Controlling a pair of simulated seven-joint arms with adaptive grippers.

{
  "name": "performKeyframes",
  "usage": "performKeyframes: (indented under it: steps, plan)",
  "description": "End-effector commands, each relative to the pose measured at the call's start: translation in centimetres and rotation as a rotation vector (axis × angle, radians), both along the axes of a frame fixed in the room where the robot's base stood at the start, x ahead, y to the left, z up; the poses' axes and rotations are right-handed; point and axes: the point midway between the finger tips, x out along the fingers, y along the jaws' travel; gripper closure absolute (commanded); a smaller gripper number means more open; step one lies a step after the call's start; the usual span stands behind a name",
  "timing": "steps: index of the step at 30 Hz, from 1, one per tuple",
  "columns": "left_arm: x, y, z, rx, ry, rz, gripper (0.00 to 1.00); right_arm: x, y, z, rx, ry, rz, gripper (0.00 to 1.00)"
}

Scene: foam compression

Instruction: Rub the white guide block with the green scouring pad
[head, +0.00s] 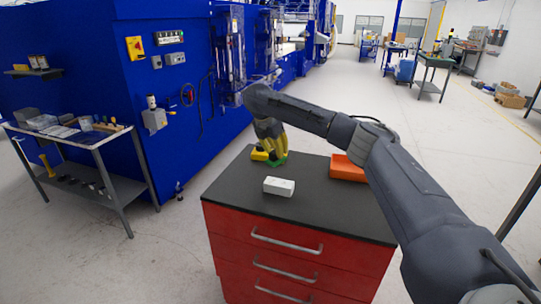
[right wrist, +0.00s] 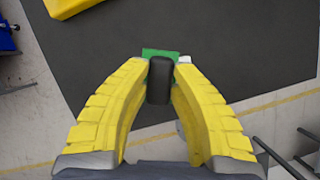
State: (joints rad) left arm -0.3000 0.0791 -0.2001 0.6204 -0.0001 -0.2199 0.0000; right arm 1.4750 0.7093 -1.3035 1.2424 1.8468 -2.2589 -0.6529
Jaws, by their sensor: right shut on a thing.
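The white guide block (head: 279,187) lies on the dark top of the red drawer cabinet in the head view. My right gripper (head: 275,150) is behind it, pointing down near the cabinet's far edge. Its yellow fingers are shut on the green scouring pad (head: 277,162). In the right wrist view the green pad (right wrist: 147,53) shows beyond the fingertips, with a black part (right wrist: 159,80) between the fingers. A small white patch beside the right fingertip there is too hidden to name for sure. Whether the pad touches the cabinet top is unclear. My left gripper is out of view.
A yellow object (head: 259,154) stands just left of the pad. An orange bin (head: 347,169) is at the right of the cabinet top (head: 240,190), partly behind my right arm. The top around the white block is clear. A side table (head: 96,142) with tools stands at left.

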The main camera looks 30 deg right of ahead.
Motion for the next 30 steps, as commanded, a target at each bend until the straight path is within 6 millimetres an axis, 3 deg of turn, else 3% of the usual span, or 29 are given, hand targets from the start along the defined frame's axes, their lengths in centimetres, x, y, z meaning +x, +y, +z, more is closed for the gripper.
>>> performKeyframes:
  steps: [6, 14, 30]
  plan:
    - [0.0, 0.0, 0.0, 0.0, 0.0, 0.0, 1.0, -0.1, -0.3, 0.1, 0.001, 0.001, 0.152, 1.0]
    - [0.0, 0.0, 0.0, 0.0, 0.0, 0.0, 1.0, -0.1, -0.3, -0.3, 0.0, 0.002, 0.214, 1.0]
    - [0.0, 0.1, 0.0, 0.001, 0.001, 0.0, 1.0, -0.1, -0.3, -4.6, 0.001, 0.003, 0.214, 1.0]
